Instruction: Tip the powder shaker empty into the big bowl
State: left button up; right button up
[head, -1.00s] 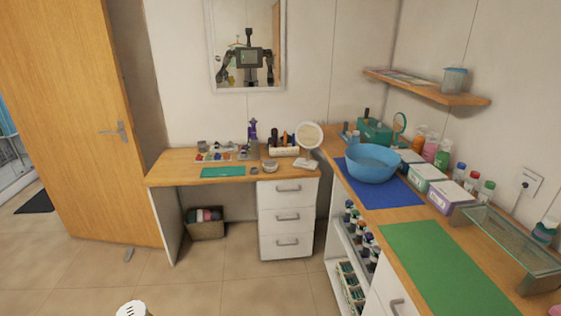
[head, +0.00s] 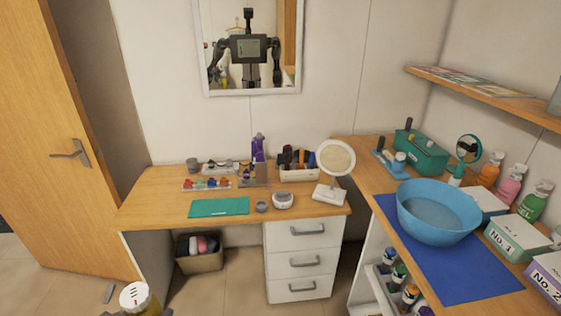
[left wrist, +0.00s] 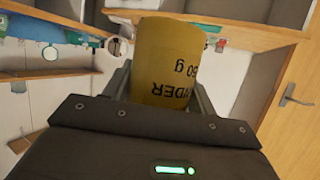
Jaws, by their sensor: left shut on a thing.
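The powder shaker, a yellow cylinder with a white holed top, shows at the bottom left of the head view (head: 134,297). Its yellow, printed side fills the middle of the left wrist view (left wrist: 165,55). My left gripper (left wrist: 160,88) is shut on the shaker, with one finger on each side; in the head view it is mostly cut off by the bottom edge. The shaker looks upright in the head view. The big blue bowl (head: 430,230) stands on a blue mat (head: 465,282) on the right counter, well apart from the shaker. My right gripper is not in view.
A desk (head: 155,200) with drawers is ahead.

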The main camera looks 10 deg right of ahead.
aim_at(435, 213)
jog(key=i, duration=1.2)
jog(key=z, duration=2.5)
